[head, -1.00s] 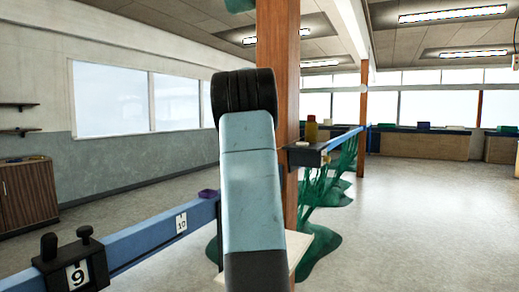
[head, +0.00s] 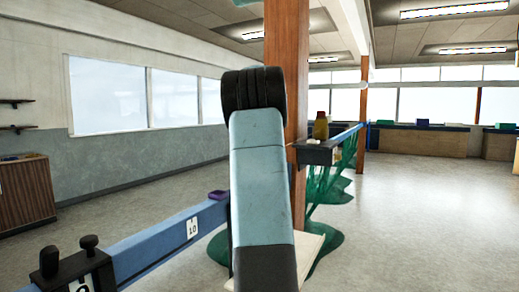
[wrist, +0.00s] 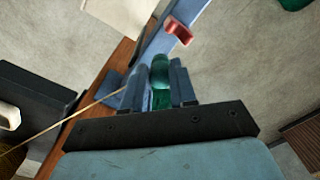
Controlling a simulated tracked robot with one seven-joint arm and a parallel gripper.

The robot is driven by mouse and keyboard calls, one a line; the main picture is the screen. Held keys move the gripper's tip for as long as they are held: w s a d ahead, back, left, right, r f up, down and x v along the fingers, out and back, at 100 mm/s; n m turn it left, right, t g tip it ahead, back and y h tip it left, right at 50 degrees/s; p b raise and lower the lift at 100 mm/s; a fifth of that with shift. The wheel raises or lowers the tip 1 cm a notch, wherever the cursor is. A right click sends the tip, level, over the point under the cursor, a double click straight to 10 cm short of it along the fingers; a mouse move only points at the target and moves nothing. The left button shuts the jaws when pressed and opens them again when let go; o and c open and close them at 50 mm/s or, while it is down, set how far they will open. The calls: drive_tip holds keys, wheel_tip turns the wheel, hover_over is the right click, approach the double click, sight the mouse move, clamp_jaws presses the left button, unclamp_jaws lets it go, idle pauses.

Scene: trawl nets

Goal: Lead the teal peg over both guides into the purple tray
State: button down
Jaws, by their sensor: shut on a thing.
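My gripper (wrist: 159,76) shows in the wrist view, its two blue-grey fingers shut on the teal peg (wrist: 160,72). The peg stands out a little beyond the fingertips. A thin tan cord (wrist: 62,122) runs from near the fingers to the lower left. A red hooked guide (wrist: 179,32) sits on the blue rail (wrist: 160,40), just beyond the peg and to its right, apart from it. In the head view the purple tray (head: 218,195) is by the blue rail, left of my arm. My arm hides the gripper and peg there. A second guide cannot be made out.
A wooden post (head: 287,60) stands close behind my arm, with a dark shelf (head: 318,153) and a yellow bottle (head: 320,126). Green netting (head: 325,185) hangs beyond. A label reading 10 (head: 192,228) is on the rail. The floor at right is clear.

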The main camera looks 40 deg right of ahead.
drive_tip(key=shift+s+a, duration=2.3)
drive_tip(key=shift+a, duration=4.1)
drive_tip(key=shift+s+a, duration=2.3)
drive_tip(key=shift+a, duration=4.05)
drive_tip(key=shift+f, duration=2.4)
drive_tip(key=shift+f, duration=0.15)
drive_tip(key=c, duration=0.8)
unclamp_jaws()
wheel_tip(320, 180, up, 14)
drive_tip(key=shift+w+f, duration=0.1)
drive_tip(key=shift+f, duration=0.05)
